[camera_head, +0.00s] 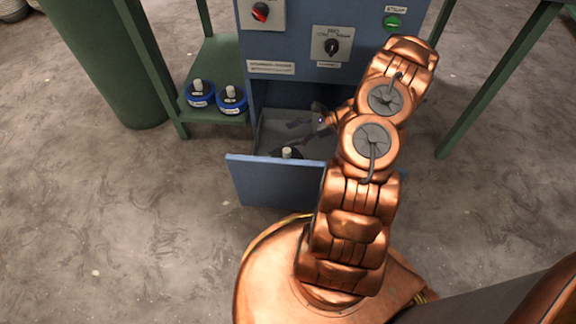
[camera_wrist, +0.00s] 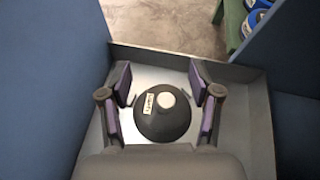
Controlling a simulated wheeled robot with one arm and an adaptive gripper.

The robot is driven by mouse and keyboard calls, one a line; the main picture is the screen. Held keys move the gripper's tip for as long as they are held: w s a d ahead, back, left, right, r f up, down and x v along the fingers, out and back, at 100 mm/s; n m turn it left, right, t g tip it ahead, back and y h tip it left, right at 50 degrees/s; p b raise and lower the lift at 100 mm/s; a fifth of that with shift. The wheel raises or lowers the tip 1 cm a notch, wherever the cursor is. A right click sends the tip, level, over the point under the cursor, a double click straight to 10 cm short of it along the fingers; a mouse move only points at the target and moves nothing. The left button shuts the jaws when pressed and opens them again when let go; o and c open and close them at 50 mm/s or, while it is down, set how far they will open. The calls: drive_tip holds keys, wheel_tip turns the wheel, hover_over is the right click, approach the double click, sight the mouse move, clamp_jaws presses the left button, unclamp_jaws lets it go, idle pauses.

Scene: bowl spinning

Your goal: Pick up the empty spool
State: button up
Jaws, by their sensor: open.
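The spool (camera_wrist: 163,117) is dark, round and cone-shaped, with a white top and a small white label. It sits in the open drawer (camera_wrist: 258,120) of the blue cabinet. In the head view only the spool's white top and a bit of its dark body (camera_head: 287,153) show above the drawer front. My gripper (camera_wrist: 160,80) is open, with its purple-padded fingers to the left and right of the spool, apart from it. In the head view my gripper (camera_head: 300,133) reaches into the drawer from the right. The drawer front hides the spool's lower part there.
The blue cabinet (camera_head: 290,92) with a red knob, black knob and green button stands behind the drawer. Two blue spools (camera_head: 200,99) (camera_head: 232,104) stand on a green shelf (camera_head: 211,60) to the left. Drawer walls enclose my gripper closely.

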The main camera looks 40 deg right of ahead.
sight(287, 150)
drive_tip(key=f+m+b, duration=0.1)
drive_tip(key=f, duration=0.2)
drive_tip(key=d+f+m+t+b, duration=0.1)
drive_tip(key=f, duration=0.2)
drive_tip(key=d+f+t+h+b, duration=0.1)
drive_tip(key=f, duration=0.2)
drive_tip(key=shift+s+f+m, duration=0.2)
drive_tip(key=shift+f+m, duration=0.2)
drive_tip(key=b+x, duration=0.1)
drive_tip(key=x, duration=0.1)
drive_tip(key=f+b+x, duration=0.1)
drive_tip(key=b+x, duration=0.1)
drive_tip(key=shift+w, duration=0.1)
drive_tip(key=shift+w+a, duration=0.2)
drive_tip(key=shift+a, duration=0.05)
clamp_jaws()
